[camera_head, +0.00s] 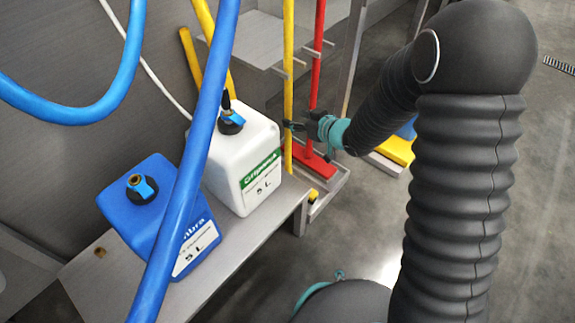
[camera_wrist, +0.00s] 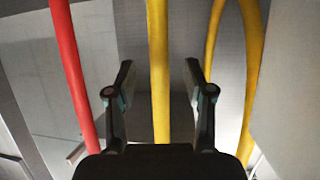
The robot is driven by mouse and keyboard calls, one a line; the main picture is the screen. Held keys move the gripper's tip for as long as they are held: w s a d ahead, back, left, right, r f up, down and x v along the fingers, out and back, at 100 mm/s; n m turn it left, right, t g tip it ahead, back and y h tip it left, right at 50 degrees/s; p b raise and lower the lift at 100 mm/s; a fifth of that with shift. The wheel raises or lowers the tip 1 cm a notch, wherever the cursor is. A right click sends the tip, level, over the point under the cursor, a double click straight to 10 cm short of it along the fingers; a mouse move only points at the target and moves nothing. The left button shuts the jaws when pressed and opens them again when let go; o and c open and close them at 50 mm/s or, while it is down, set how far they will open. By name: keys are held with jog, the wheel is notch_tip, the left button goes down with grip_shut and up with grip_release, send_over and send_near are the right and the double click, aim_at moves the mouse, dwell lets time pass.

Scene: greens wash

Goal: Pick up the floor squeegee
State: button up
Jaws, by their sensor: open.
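Two upright long-handled floor tools stand by the rack. One has a yellow pole (camera_head: 288,60), the other a red pole (camera_head: 316,70) with a wide red head (camera_head: 318,170) low down. I cannot tell for sure from the heads which is the squeegee. My gripper (camera_head: 291,126) is open at the yellow pole. In the wrist view the yellow pole (camera_wrist: 158,110) runs between the two open fingers of my gripper (camera_wrist: 158,75), with a gap on each side. The red pole (camera_wrist: 68,50) is left of the fingers there.
A white canister (camera_head: 240,150) and a blue canister (camera_head: 150,215) stand on a metal bench (camera_head: 235,262) left of the gripper. Blue hoses (camera_head: 190,170) hang in front. Grey floor (camera_head: 345,225) is clear.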

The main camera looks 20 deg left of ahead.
aim_at(291, 119)
jog(key=x, duration=0.3)
jog(key=shift+w+a+f+b, duration=0.1)
jog(key=shift+w+f+b, duration=0.15)
jog(key=shift+f, duration=0.3)
jog(key=shift+w+a+f, duration=0.15)
jog(key=shift+w+a, duration=0.05)
jog(key=shift+a, duration=0.2)
grip_shut()
